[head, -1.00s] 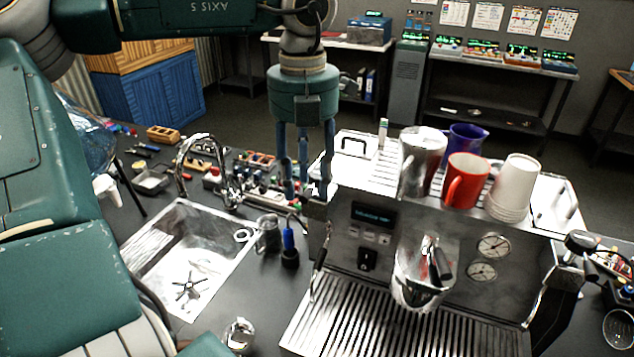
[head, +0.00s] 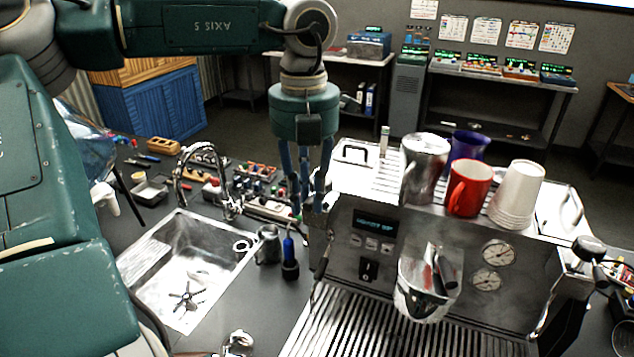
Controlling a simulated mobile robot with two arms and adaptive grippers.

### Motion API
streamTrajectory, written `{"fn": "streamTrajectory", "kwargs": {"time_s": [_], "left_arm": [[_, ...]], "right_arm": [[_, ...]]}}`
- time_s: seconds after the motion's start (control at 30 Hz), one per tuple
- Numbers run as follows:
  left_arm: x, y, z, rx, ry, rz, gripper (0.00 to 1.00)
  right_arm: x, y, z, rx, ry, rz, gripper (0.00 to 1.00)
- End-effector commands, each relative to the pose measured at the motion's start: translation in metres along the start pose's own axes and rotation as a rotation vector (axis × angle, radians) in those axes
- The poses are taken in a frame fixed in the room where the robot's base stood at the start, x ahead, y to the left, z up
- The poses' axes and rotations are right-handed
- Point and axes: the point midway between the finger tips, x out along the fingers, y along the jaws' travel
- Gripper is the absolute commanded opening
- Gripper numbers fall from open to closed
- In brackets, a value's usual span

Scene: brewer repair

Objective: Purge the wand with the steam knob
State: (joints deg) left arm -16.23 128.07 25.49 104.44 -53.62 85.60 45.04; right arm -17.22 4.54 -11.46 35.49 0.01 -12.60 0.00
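The espresso machine (head: 345,262) stands at the right front. Its steam wand (head: 321,262), with a dark grip, hangs at the machine's left front edge. My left gripper (head: 308,212) comes down from above with its blue fingers at the machine's upper left corner. The fingertips are a small distance apart and overlap the machine's left edge. No steam knob can be made out there; it may be hidden by the fingers. Whether the fingers touch or hold anything is unclear. My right gripper is out of view.
A sink (head: 190,265) with a faucet (head: 206,150) is left.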

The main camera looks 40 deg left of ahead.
Motion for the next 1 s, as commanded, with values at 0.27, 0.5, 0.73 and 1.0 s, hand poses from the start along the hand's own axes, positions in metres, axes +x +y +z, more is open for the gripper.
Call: {"fn": "streamTrajectory", "kwargs": {"time_s": [0.27, 0.5, 0.73, 1.0], "left_arm": [[0.0, -0.012, 0.001, -0.187, -0.001, 0.002, 0.2], [0.0, -0.022, 0.003, -0.347, -0.001, 0.001, 0.2], [-0.001, -0.03, 0.006, -0.482, -0.002, 0.002, 0.2], [0.0, -0.039, 0.011, -0.651, -0.002, 0.001, 0.2]], "right_arm": [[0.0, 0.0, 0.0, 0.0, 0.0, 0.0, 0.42], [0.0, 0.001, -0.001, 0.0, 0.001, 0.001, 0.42], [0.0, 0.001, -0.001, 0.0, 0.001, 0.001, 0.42], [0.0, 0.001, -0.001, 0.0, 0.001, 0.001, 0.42]]}}
